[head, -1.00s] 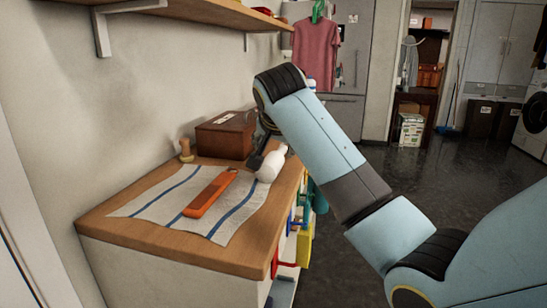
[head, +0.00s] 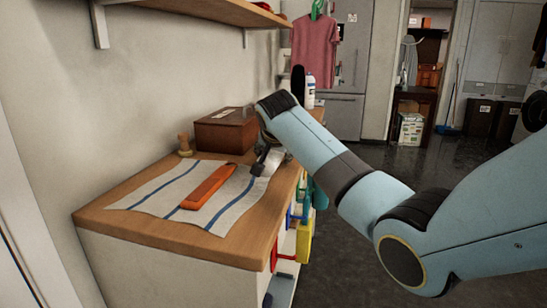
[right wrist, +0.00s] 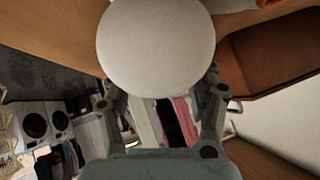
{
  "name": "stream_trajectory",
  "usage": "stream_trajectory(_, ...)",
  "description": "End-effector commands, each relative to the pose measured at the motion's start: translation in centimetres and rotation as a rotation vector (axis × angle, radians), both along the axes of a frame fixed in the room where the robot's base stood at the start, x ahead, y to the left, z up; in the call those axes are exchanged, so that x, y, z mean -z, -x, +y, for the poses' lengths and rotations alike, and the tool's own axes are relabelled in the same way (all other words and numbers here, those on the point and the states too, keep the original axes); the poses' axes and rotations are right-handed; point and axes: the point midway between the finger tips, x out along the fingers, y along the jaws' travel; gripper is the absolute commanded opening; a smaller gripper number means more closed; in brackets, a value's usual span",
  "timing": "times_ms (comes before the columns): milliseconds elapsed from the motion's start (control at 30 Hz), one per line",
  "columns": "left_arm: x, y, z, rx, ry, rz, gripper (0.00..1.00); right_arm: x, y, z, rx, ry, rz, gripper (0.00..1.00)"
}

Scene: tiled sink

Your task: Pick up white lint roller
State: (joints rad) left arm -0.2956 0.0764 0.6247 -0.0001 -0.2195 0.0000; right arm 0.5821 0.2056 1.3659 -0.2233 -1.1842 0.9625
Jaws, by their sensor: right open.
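The white lint roller (head: 274,160) stands near the right edge of the wooden counter, mostly hidden behind my right gripper and wrist in the head view. In the right wrist view its round white end (right wrist: 155,48) fills the top middle, in front of and between the fingers. My right gripper (head: 261,164) is at the roller in the head view. In the right wrist view the gripper (right wrist: 160,88) has its fingers apart, one on each side of the roller. Whether they touch it cannot be told. My left gripper is not in view.
An orange handled object (head: 208,187) lies on a striped cloth (head: 155,190) on the counter (head: 130,221). A brown box (head: 225,134) and a small wooden stamp (head: 184,145) stand behind it. A white bottle (head: 309,92) stands further back. A shelf (head: 205,10) hangs above.

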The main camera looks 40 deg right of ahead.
Motion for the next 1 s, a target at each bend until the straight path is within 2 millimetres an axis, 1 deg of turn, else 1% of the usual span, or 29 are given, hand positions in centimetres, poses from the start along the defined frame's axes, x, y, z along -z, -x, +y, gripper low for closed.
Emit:
stream_trajectory(33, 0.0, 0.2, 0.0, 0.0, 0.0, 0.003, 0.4, 0.0, 0.0, 0.0, 0.0, 0.0, 0.0, 0.58)
stream_trajectory(67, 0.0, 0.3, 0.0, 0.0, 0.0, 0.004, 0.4, 0.0, 0.0, 0.0, 0.0, 0.0, 0.0, 0.54)
stream_trajectory(400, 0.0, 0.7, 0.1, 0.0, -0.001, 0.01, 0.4, -0.1, 0.0, 0.0, 0.0, 0.0, 0.0, 0.09)
stream_trajectory(433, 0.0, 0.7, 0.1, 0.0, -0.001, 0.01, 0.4, -0.1, 0.0, 0.0, 0.0, 0.0, 0.0, 0.06)
stream_trajectory(633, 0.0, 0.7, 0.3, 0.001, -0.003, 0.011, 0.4, -0.1, 0.0, 0.0, 0.0, 0.0, 0.0, 0.06)
stream_trajectory(767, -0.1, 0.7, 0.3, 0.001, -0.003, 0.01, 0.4, -0.8, 0.0, 0.0, 0.001, 0.0, -0.001, 0.06)
stream_trajectory(867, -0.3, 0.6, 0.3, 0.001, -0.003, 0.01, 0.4, -2.0, 0.0, 0.0, 0.001, 0.0, -0.004, 0.06)
stream_trajectory(1000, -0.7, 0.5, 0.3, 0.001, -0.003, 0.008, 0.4, -4.5, -0.1, 0.0, 0.001, 0.0, -0.004, 0.06)
